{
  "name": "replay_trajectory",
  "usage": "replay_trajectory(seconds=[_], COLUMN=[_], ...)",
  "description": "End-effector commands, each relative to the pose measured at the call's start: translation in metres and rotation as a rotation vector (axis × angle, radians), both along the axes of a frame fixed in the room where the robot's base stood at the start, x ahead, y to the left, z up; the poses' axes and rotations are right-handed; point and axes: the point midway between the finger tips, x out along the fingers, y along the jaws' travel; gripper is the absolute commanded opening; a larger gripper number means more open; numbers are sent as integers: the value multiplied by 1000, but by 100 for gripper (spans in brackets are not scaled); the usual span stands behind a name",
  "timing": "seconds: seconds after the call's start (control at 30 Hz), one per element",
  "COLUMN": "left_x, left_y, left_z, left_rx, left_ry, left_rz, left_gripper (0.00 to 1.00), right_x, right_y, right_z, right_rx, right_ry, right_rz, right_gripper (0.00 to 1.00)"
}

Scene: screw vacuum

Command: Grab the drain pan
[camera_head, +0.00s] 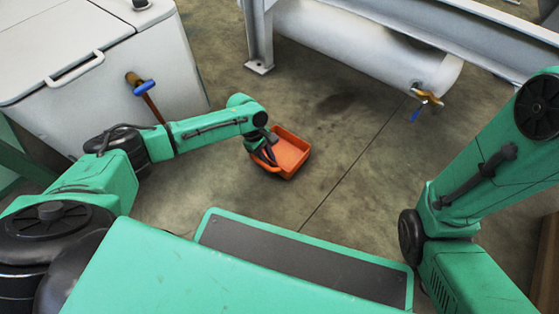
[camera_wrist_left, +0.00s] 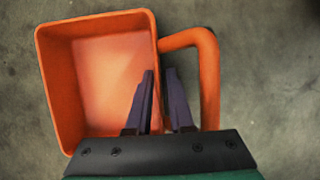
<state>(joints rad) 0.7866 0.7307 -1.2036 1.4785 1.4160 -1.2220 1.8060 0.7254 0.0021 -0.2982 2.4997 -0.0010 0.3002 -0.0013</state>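The drain pan (camera_head: 291,152) is an empty orange square tub on the floor, with a looped handle on one side. It also shows in the left wrist view (camera_wrist_left: 95,75), with its handle (camera_wrist_left: 208,75) on the right. My left gripper (camera_head: 267,157) is at the handle side of the pan. In the left wrist view its two dark fingers (camera_wrist_left: 159,90) are apart, with the pan's right wall between them; one finger overlaps the pan's inside and the other lies within the handle loop. Whether they touch the wall cannot be told. My right gripper is out of view.
A white cabinet (camera_head: 90,70) with a blue-handled valve (camera_head: 143,87) stands at the left. A large white cylinder (camera_head: 365,45) with a brass drain valve (camera_head: 427,97) lies under a grey steel frame (camera_head: 262,35). The concrete floor (camera_head: 350,170) right of the pan is clear.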

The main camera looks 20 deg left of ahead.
Motion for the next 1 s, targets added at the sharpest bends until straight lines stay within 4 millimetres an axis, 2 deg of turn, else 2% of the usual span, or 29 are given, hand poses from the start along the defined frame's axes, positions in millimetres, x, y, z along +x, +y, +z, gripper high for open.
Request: replay_trajectory(seconds=[0.13, 0.17, 0.2, 0.23, 1.0], left_x=[0, 1, 0, 0, 0], left_y=[0, 0, 0, 0, 0], left_z=[2, 3, 3, 3, 2], left_rx=[-1, 0, 0, 0, 0], left_ry=[-2, -1, -1, -1, -1], left_rz=[1, 0, 0, 0, 0], left_gripper=[20, 16, 1, 0, 0], right_x=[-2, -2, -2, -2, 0], right_y=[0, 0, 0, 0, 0], right_z=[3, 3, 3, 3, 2], right_rx=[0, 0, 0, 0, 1], right_ry=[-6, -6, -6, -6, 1], right_rz=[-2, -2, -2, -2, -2], right_gripper=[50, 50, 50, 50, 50])
